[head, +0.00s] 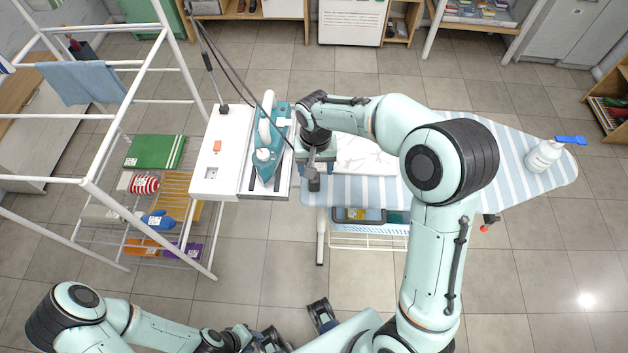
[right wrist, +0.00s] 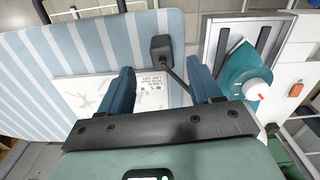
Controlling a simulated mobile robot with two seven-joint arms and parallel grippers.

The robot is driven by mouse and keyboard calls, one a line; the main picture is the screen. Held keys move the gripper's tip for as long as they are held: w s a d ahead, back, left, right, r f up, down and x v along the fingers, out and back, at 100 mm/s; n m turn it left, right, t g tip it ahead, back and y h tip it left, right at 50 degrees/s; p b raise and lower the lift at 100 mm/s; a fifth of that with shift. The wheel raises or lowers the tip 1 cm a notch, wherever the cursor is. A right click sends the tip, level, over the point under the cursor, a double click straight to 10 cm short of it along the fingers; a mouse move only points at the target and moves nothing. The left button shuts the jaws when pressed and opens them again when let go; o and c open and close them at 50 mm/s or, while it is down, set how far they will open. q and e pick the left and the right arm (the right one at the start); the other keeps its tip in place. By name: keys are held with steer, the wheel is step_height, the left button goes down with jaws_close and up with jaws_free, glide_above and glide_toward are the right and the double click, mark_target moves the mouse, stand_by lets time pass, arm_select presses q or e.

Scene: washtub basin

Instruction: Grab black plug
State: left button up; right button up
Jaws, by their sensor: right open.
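The black plug (right wrist: 160,47) lies at the edge of the striped ironing board, with its cord trailing from it. In the head view a dark block (head: 314,184) at the board's left end appears to be the same plug. My right gripper (right wrist: 162,77) is open over the board, its dark blue fingers on either side of the cord. The plug shows just beyond the fingertips, not gripped. My left gripper (head: 272,340) is low at the bottom of the head view, partly cut off, and its opening is unclear.
A teal iron (head: 265,150) rests on the white unit left of the board, with a socket (head: 211,172) and an orange switch (head: 217,146). A white cloth (head: 365,155) lies on the ironing board (head: 505,160). A spray bottle (head: 543,155) stands far right. A white drying rack (head: 140,210) stands left.

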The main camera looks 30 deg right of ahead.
mark_target(314, 182)
steer(key=f, duration=0.6)
steer(key=shift+w+f, duration=0.35)
steer(key=shift+f, duration=0.05)
steer(key=c, duration=1.1)
